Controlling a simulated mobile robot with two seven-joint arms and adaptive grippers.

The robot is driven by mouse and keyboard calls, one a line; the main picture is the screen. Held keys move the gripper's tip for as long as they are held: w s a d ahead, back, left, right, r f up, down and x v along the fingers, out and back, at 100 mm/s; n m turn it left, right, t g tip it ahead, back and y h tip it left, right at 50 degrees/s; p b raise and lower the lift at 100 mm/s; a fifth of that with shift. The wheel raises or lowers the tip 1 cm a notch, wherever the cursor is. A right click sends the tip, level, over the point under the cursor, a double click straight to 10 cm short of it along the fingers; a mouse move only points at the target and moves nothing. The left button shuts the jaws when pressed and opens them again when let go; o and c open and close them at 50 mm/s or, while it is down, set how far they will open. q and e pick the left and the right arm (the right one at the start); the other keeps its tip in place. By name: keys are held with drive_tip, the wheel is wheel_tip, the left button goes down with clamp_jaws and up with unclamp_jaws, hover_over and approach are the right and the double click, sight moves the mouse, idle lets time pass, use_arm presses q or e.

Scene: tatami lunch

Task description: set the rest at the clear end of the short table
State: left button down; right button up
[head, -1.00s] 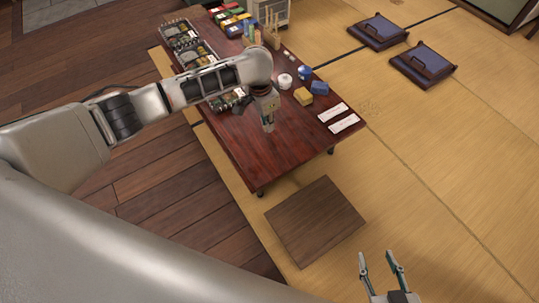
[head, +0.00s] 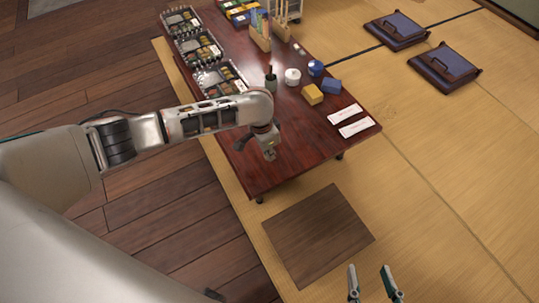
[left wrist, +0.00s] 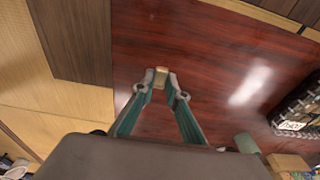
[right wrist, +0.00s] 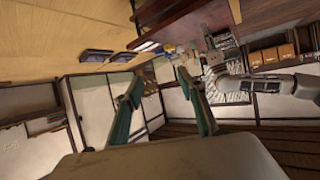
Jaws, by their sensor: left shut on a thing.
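The short table (head: 225,120) is dark red and glossy; its near end is bare. My left gripper (head: 269,155) points down over that bare end. In the left wrist view its fingertips are shut on the rest (left wrist: 160,78), a small tan, block-like piece, with the red tabletop (left wrist: 215,50) behind it. I cannot tell whether the rest touches the tabletop. In the head view the rest is too small to make out. My right gripper (head: 371,280) is open and empty, away from the table, over the tatami; its spread fingers also show in the right wrist view (right wrist: 160,100).
A brown board (head: 318,235) lies on the floor in front.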

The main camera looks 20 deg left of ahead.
use_arm(q)
wheel_tip(320, 180, down, 3)
drive_tip(key=shift+s+f+b, duration=0.1)
drive_tip(key=shift+s+b, duration=0.05)
drive_tip(key=shift+b, duration=0.2)
drive_tip(key=shift+r, duration=0.2)
drive_tip(key=shift+f, duration=0.1)
use_arm(e)
drive_tip(key=shift+w+a+r+t, duration=0.3)
drive_tip(key=shift+w+a+r, duration=0.1)
drive_tip(key=shift+r, duration=0.1)
use_arm(q)
drive_tip(key=shift+f, duration=0.15)
drive_tip(key=c, duration=2)
unclamp_jaws()
use_arm(e)
drive_tip(key=shift+s+f, duration=0.1)
drive_tip(key=shift+f, duration=0.05)
